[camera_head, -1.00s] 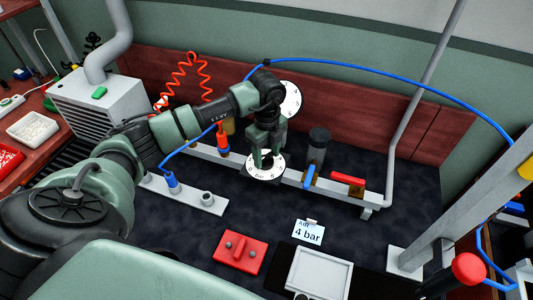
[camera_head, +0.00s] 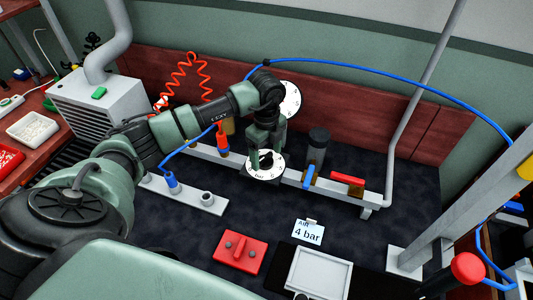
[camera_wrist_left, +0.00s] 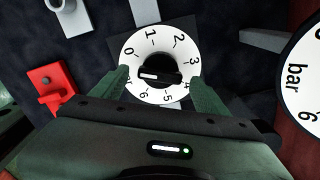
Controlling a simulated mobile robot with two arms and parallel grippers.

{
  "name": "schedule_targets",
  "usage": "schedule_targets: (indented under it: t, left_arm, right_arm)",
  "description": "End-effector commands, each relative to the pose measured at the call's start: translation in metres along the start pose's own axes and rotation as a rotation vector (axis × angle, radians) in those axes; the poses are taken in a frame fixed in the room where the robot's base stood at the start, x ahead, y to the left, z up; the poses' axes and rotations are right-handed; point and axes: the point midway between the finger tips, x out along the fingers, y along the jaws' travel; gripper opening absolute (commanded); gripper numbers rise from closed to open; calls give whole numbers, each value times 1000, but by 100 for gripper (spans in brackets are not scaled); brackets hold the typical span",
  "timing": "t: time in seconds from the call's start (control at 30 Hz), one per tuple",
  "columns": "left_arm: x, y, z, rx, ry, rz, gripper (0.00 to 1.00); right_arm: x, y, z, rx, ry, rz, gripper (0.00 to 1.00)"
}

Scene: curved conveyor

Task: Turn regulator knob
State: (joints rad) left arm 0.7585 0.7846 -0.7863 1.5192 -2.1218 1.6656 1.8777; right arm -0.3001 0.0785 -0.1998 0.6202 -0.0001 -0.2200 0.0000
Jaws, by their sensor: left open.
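The regulator's white dial (camera_head: 264,173) lies on the rail, numbered 0 to 6. In the left wrist view, its black knob (camera_wrist_left: 164,75) sits at the centre of the dial (camera_wrist_left: 150,49). A white mark on the knob points left, between 0 and 6. My left gripper (camera_head: 264,155) is over the dial. In the wrist view its open fingers (camera_wrist_left: 158,76) stand on either side of the knob, with gaps visible. A card (camera_head: 308,232) reads "AIR 4 bar". A round gauge (camera_head: 291,100) stands behind the gripper. My right gripper is not in view.
A blue lever (camera_head: 309,177), a dark cylinder (camera_head: 318,142) and a red handle (camera_head: 348,179) are right of the dial. A red block (camera_head: 238,251) and grey tray (camera_head: 319,272) lie in front. A blue hose (camera_head: 400,78) arches behind.

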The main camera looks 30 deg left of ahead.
Motion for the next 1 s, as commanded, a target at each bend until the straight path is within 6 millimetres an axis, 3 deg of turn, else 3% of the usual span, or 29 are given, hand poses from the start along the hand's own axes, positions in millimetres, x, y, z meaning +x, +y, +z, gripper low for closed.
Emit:
schedule_targets:
  t: [0.17, 0.6, 1.0]
  left_arm:
    - [-4, 0, 0, 1, 1, 0, 75]
    - [-70, -1, 0, -1, 0, -2, 75]
    - [-78, 0, 0, 0, 0, 0, 75]
  right_arm:
    - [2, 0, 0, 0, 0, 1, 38]
    - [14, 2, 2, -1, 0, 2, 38]
    - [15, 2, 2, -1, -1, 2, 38]
